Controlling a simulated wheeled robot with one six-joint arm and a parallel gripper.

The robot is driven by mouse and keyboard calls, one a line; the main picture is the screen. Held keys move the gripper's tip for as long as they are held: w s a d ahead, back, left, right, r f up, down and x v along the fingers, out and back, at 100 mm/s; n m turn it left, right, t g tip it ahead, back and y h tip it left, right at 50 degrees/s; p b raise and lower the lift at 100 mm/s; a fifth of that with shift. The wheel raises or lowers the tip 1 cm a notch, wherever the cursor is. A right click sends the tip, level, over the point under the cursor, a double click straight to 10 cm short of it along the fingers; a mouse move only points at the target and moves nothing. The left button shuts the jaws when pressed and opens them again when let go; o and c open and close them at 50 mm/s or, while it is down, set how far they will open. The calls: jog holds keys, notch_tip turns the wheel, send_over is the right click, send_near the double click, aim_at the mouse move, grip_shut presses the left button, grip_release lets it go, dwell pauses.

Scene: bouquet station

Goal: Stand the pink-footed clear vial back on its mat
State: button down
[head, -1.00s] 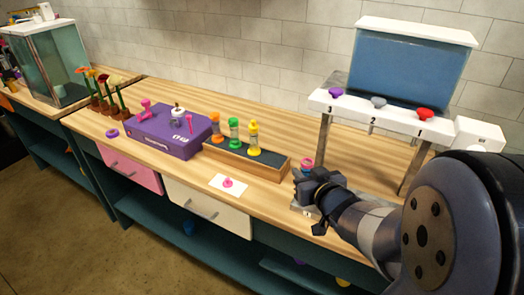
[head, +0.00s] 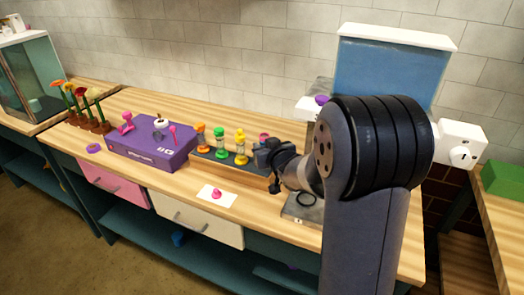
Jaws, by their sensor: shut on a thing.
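My gripper (head: 266,158) is to the right of the middle, by the right end of the vial rack. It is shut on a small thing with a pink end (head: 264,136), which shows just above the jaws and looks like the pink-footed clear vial. Most of it is hidden by the jaws, so I cannot tell its tilt. A grey plate (head: 296,213) with a dark ring and a small white label lies on the bench below and right of my gripper. A white card (head: 207,190) with a pink knobbed piece (head: 216,195) on it lies to the left.
A wooden rack (head: 235,173) holds orange, green and yellow vials, close left of my gripper. A purple box (head: 150,150) with pink tools stands farther left. Bare bench lies around the card.

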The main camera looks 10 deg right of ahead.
jog(key=shift+w+a+r, duration=0.1)
jog(key=shift+w+a, duration=0.05)
jog(key=shift+w, duration=0.45)
jog(key=f, duration=0.3)
jog(key=shift+w, duration=0.3)
jog(key=shift+f, duration=0.3)
jog(key=shift+f, duration=0.1)
jog(key=c, duration=1.1)
grip_release()
